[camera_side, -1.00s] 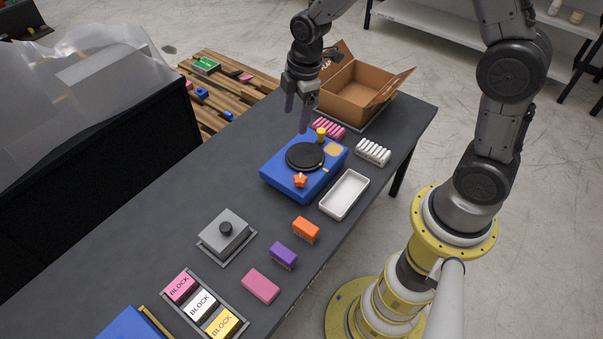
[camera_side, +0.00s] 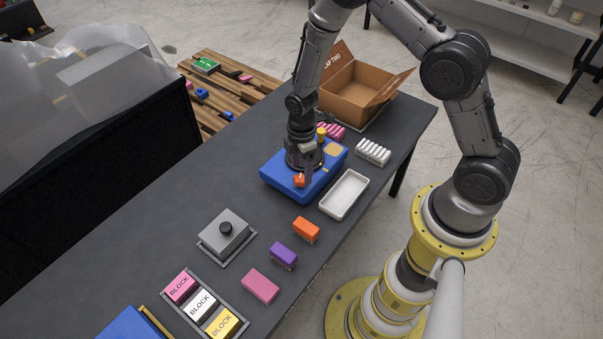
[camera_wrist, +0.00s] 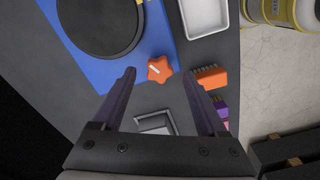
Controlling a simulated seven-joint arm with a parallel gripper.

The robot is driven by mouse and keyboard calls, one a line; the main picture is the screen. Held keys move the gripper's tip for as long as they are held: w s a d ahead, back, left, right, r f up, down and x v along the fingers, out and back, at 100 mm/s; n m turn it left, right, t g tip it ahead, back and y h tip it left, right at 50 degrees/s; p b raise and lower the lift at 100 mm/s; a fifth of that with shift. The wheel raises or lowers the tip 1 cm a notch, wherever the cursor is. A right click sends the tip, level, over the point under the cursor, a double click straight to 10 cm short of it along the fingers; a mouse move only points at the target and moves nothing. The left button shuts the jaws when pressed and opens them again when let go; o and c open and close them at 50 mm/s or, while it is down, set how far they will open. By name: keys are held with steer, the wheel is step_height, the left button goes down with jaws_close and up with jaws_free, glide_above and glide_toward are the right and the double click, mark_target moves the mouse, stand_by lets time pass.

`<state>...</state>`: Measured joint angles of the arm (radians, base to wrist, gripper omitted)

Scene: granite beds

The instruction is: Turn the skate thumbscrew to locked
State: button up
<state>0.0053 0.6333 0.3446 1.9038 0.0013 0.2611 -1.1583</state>
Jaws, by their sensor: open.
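The orange star-shaped thumbscrew (camera_wrist: 160,69) sits at the edge of the blue box (camera_side: 283,182), with a pale mark on its top. It also shows in the side view (camera_side: 299,181), partly beside my gripper. A black round disc (camera_wrist: 100,22) lies on the blue box. In the wrist view my gripper (camera_wrist: 160,88) is open, its two dark fingers apart with the thumbscrew ahead and between their tips. In the side view my gripper is low over the blue box and hides most of the disc. I cannot tell whether the fingers touch the thumbscrew.
A white tray (camera_side: 338,203) stands right of the blue box. An orange brush (camera_side: 306,229), purple brush (camera_side: 283,254) and pink block (camera_side: 260,286) lie in front. A grey lidded plate (camera_side: 225,244) is left of them. A cardboard box (camera_side: 352,98) stands at the back.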

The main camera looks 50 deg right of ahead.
mark_target(300, 182)
steer(key=shift+f, duration=1.45)
jaws_close()
